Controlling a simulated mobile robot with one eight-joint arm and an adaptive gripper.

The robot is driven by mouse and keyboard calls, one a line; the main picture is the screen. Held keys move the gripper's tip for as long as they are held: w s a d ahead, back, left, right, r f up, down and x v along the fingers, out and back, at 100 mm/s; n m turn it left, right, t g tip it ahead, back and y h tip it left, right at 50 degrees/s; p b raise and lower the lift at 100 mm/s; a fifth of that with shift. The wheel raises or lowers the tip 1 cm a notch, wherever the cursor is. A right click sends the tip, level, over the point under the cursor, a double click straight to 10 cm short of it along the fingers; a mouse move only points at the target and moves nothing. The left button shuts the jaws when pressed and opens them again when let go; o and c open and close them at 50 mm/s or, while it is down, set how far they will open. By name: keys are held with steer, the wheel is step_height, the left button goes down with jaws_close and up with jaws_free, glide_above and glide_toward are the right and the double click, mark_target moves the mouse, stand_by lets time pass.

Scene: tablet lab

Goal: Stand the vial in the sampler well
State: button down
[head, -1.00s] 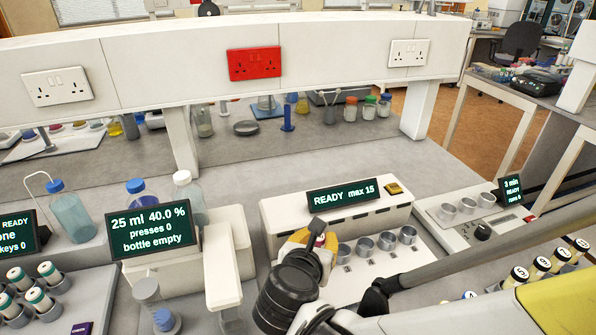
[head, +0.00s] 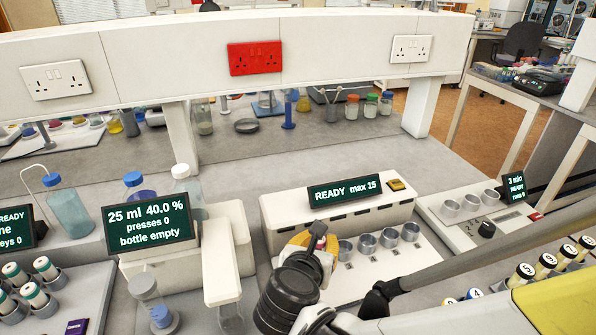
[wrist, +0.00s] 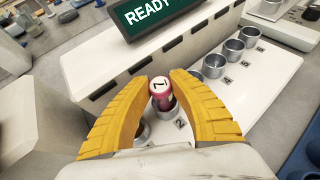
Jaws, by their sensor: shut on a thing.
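The sampler (head: 331,221) is a white unit with a "READY max 15" screen and a front row of grey metal wells (head: 367,244). My gripper (wrist: 161,78) has yellow ribbed fingers and is shut on the vial (wrist: 161,93), which has a pale cap marked with a dark numeral and a pinkish-red body. The vial looks upright, over or in the well (wrist: 171,108) by the label "2"; I cannot tell whether its base rests there. In the head view my gripper (head: 308,240) is at the left end of the well row and hides the vial.
Empty wells (wrist: 213,66) continue to the right of the vial. A dispenser with a "25 ml" screen (head: 150,220) stands left of the sampler, and a "3 min" unit (head: 478,209) stands right. Numbered vials (head: 545,265) stand at the far right, partly behind my arm.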

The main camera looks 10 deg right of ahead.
steer(key=shift+f, duration=0.2)
steer(key=c, duration=1.2)
jaws_free()
steer(key=v, duration=1.2)
